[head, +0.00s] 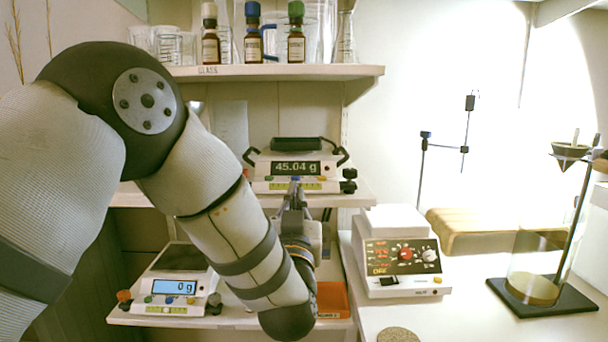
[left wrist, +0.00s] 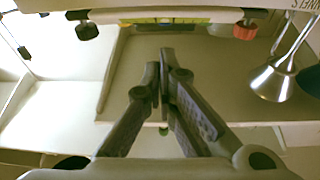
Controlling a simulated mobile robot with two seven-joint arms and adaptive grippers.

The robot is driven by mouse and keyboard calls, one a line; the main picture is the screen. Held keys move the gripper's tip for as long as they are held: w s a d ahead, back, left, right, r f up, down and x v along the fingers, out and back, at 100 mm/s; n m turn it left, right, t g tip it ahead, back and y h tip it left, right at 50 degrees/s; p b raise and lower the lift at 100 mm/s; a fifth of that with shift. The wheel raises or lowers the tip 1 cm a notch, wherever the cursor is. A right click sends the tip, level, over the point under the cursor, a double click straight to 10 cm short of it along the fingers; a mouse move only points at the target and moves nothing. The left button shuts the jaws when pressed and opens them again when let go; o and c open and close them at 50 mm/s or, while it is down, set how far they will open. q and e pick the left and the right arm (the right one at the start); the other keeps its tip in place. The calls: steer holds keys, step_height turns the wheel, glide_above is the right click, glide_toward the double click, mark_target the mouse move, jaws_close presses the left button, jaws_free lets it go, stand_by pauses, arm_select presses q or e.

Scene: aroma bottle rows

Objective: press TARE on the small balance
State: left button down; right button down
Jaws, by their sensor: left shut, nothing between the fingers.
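A balance (head: 273,170) on the middle shelf has a dark display reading 45.04 g and a strip of coloured buttons along its front. A second balance (head: 168,282) stands lower left, with a lit display reading 0 g. I cannot tell by size which is the small one, and the TARE label is not readable. My left gripper (head: 295,186) is shut and empty, with its tips just in front of the upper balance's button strip. In the left wrist view its fingertips (left wrist: 165,56) point at a coloured strip (left wrist: 170,20); a gap seems to remain. My right gripper is not in view.
A white hotplate-like device (head: 402,262) stands on the bench at right, near a stand (head: 545,295) with a glass vessel. Bottles (head: 252,35) and glassware stand on the top shelf (head: 270,72). A metal funnel (left wrist: 275,80) shows in the left wrist view.

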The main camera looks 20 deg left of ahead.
mark_target(297, 171)
arm_select(q)
step_height(297, 171, up, 3)
steer(key=shift+r+n+t+y, duration=0.1)
steer(key=shift+n+t+y, duration=0.2)
steer(key=shift+y, duration=0.2)
